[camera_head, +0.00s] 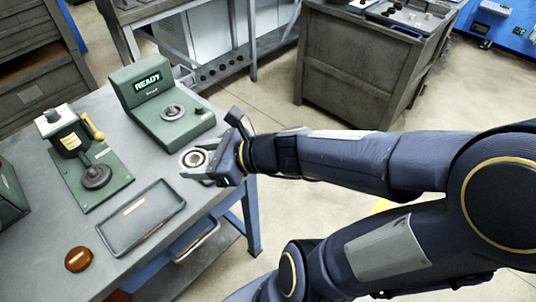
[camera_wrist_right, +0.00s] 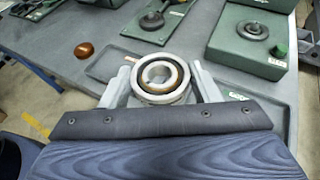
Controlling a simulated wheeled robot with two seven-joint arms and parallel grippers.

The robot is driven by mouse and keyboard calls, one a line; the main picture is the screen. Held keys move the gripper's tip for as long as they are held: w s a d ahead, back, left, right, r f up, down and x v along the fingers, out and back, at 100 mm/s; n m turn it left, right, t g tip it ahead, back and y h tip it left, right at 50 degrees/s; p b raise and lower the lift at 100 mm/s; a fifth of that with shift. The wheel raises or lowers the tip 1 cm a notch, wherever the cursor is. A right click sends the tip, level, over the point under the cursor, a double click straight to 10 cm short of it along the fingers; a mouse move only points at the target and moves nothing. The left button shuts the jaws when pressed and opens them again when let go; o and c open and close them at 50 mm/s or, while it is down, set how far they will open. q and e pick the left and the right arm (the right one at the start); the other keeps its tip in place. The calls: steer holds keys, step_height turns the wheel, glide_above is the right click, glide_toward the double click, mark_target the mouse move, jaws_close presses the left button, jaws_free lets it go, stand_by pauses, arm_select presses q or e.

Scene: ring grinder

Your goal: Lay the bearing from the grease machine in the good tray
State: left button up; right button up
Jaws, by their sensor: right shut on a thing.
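My right gripper (camera_head: 205,168) is shut on the bearing (camera_head: 194,159), a pale metal ring with a dark inner groove. In the right wrist view the bearing (camera_wrist_right: 160,76) sits flat between the two grey fingertips (camera_wrist_right: 162,84). A grey tray with a green label (camera_wrist_right: 270,103) shows partly beneath and behind the gripper in that view; the arm hides its near part. A grey tray with an orange label (camera_head: 140,219) lies empty on the bench. A green machine marked READY (camera_head: 160,112) stands behind the bearing. My left gripper is out of view.
A green press with a yellow handle (camera_head: 83,158) stands at the bench's left. A reddish-brown domed object (camera_head: 78,259) lies near the front. Bare bench lies between press and READY machine.

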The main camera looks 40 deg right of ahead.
steer(key=w+d+f, duration=0.2)
steer(key=d+f, duration=0.1)
steer(key=w+d+f+b, duration=0.1)
steer(key=w+d+f, duration=0.2)
steer(key=d, duration=0.1)
steer(key=w+d+f+b, duration=0.1)
steer(key=w+d+f, duration=0.2)
steer(key=shift+w+d+f, duration=0.1)
steer(key=shift+d+f, duration=0.1)
steer(key=shift+d, duration=0.15)
steer(key=shift+w+d+f, duration=0.1)
steer(key=shift+d+f, duration=0.05)
steer(key=shift+f, duration=0.15)
steer(key=shift+d+f+b, duration=0.1)
steer(key=shift+f+b, duration=0.3)
steer(key=shift+f, duration=1.15)
steer(key=shift+f, duration=0.1)
steer(key=o, duration=1.1)
steer(key=shift+o, duration=0.2)
